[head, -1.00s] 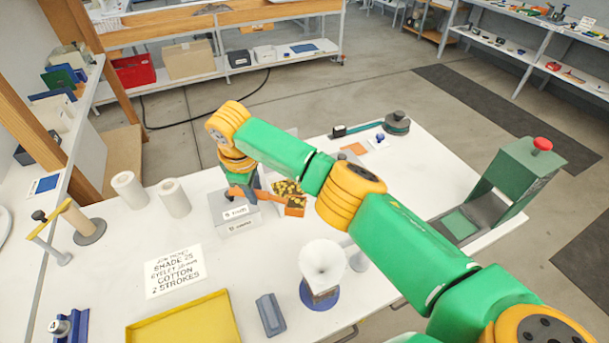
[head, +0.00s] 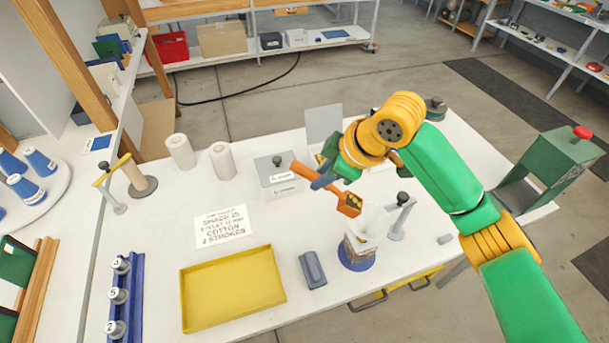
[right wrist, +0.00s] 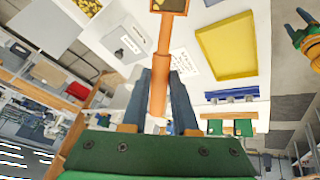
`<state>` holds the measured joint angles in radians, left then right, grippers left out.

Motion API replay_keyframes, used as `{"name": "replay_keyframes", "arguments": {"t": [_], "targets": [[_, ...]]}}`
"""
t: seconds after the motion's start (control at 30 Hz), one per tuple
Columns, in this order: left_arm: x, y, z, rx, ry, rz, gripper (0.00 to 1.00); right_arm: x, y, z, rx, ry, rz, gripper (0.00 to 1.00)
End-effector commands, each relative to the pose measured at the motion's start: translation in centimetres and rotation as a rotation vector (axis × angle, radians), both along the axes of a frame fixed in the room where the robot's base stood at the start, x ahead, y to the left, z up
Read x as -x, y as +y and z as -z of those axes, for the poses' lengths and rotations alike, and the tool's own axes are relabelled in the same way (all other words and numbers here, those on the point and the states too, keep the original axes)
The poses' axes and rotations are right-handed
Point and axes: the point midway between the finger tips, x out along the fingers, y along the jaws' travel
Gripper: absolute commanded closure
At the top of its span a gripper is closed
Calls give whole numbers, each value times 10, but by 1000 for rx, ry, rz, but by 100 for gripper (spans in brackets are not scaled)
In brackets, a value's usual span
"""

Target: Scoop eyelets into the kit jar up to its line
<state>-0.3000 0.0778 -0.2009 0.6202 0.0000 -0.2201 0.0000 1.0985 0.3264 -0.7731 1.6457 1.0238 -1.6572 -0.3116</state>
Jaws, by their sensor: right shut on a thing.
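My right gripper (head: 326,181) is shut on the handle of an orange scoop (head: 349,204); the scoop also shows in the right wrist view (right wrist: 163,60). Yellowish eyelets lie in the scoop's bowl. The bowl is above and slightly left of the white funnel (head: 373,219), apart from the table. The funnel sits over the kit jar (head: 358,246), which stands on a blue round base. The jar's line and fill level are too small to tell. The eyelet bin is mostly hidden behind my right arm. My left gripper (right wrist: 296,21) appears open and empty in the right wrist view.
A yellow tray (head: 232,288) and a grey-blue block (head: 312,270) lie left of the jar. A grey lidded box (head: 280,176) stands behind. A stand with a black knob (head: 399,218) is close right of the funnel. A green press (head: 552,170) stands far right.

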Motion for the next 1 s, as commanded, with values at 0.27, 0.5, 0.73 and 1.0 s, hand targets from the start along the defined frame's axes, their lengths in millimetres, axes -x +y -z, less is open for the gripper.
{"name": "replay_keyframes", "arguments": {"t": [0.27, 0.5, 0.73, 1.0], "targets": [[0, 1, 45, -1, 1, 0, 36, 7, -31, -1, -259, -65, 0, 100], [0, 1, 85, -1, 1, 0, 36, 12, -48, -6, -399, -102, -1, 100], [0, 1, 124, -2, 1, 0, 36, 16, -66, -12, -542, -135, -1, 100], [0, 1, 169, -3, 0, 0, 36, 22, -92, -12, -747, -184, -1, 100]]}}
